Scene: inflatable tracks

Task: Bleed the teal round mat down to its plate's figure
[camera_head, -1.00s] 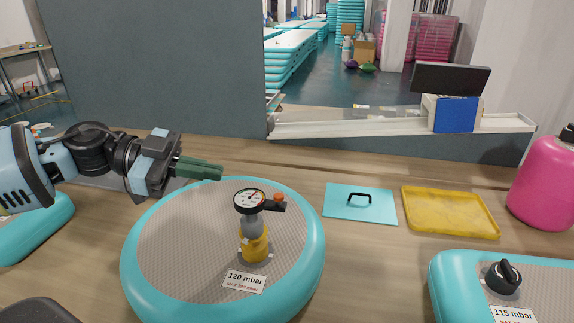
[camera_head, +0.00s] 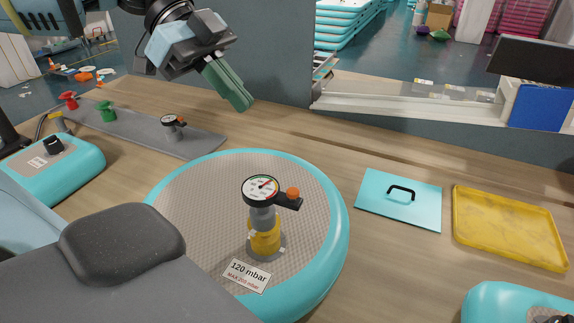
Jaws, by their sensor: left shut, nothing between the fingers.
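The teal round mat (camera_head: 322,262) lies on the wooden bench, with a grey woven top. Its plate (camera_head: 247,275) reads 120 mbar, with a smaller max line below. A gauge (camera_head: 262,188) with an orange button (camera_head: 292,193) stands upright on a yellow-collared fitting (camera_head: 265,238) on the mat. The dial's needle points up and right; its figures are too small to read. My left gripper (camera_head: 243,102), with green fingers, is shut and empty, raised above the bench behind the mat and apart from the gauge. My right gripper is not in view.
Teal mats lie left (camera_head: 75,172) and front right (camera_head: 490,300). A teal board (camera_head: 372,202) and yellow tray (camera_head: 510,225) lie right.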

